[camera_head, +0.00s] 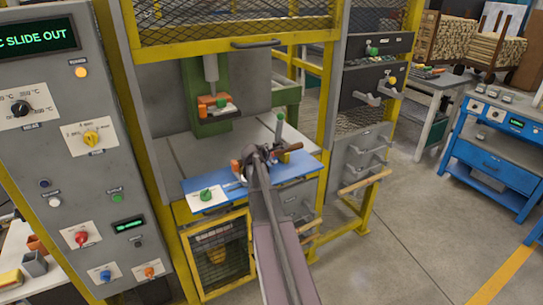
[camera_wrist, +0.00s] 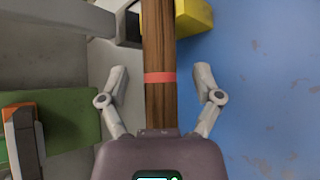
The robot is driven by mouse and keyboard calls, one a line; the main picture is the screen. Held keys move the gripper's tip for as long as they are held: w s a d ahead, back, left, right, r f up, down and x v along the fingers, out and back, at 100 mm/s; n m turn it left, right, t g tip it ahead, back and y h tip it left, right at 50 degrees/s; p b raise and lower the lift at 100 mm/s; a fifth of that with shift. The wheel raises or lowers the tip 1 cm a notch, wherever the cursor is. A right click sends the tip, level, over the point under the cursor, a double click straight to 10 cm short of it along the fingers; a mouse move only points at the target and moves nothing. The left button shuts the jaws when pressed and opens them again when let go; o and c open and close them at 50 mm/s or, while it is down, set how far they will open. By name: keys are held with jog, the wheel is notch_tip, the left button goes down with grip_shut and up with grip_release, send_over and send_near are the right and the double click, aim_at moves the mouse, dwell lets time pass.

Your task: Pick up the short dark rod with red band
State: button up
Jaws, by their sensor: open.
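The short dark rod (camera_wrist: 158,45) is brown wood with a red band (camera_wrist: 160,77) around it. In the wrist view it runs from the top edge down to my gripper's palm. My gripper (camera_wrist: 161,72) is open, with one finger on each side of the rod near the band and a visible gap on both sides. In the head view a brown piece of the rod (camera_head: 289,148) shows beside my gripper (camera_head: 266,152), over the blue slide plate (camera_head: 230,190). My arm hides part of the plate there, and the band cannot be made out.
A yellow block (camera_wrist: 195,15) stands beside the rod's upper part in the wrist view. A green part with an orange and grey piece (camera_wrist: 22,135) lies at left. The head view shows a press machine with yellow frame posts (camera_head: 328,95) and a control panel (camera_head: 75,150). Open floor lies right.

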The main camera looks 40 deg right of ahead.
grip_shut()
jog(key=shift+r, duration=0.1)
dwell(0.4)
notch_tip(320, 180, up, 28)
jog(key=p, duration=2.8)
